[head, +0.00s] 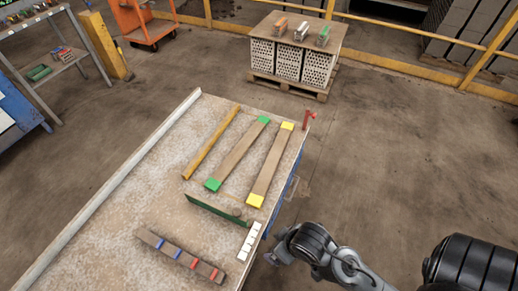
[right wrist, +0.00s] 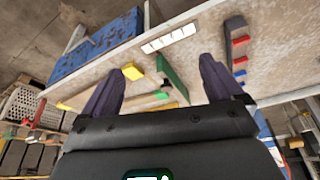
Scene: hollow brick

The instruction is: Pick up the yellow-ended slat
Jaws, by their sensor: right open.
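The yellow-ended slat (head: 267,170) is a flat wooden slat with a yellow block at each end. It lies on the table near its right edge in the head view. In the right wrist view its yellow near end (right wrist: 133,71) shows just beside the left-hand finger, which hides part of the slat. My right gripper (right wrist: 162,66) is open and empty, with its fingers wide apart. It is off the table's edge, apart from the slat. In the head view my right arm reaches in from the lower right, beside the table. My left gripper is not in view.
A green-ended slat (head: 237,155) and a yellow strip (head: 211,143) lie left of it. A dark green tool (head: 216,211), white block strip (head: 250,241) and blue-and-red-marked bar (head: 181,256) lie nearer. A red clamp (head: 309,118) stands at the table's far corner.

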